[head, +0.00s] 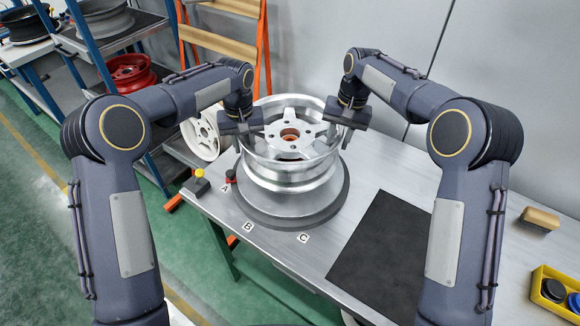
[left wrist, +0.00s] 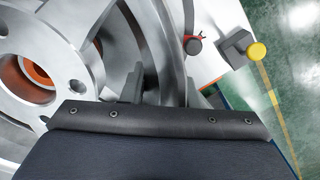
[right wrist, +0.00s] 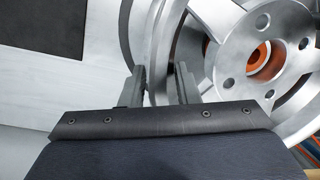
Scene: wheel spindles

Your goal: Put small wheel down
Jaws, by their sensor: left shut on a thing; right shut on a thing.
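A silver wheel (head: 292,174) with a spoked face and an orange-lined hub stands upright, face up, on a round dark base (head: 262,217) on the metal table. My left gripper (head: 250,125) is shut on the wheel's left rim, and the rim also shows between its fingers in the left wrist view (left wrist: 168,80). My right gripper (head: 343,118) is shut on the right rim, which passes between its fingers in the right wrist view (right wrist: 160,75). Whether the wheel's underside touches the base is hard to tell.
A dark mat (head: 385,255) lies to the right on the table (head: 345,205). Labels A, B and C sit around the base. A yellow-topped button box (head: 198,182) is at the left corner. A white wheel (head: 203,135) and a red wheel (head: 130,72) are behind left. A yellow tray (head: 556,290) is at far right.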

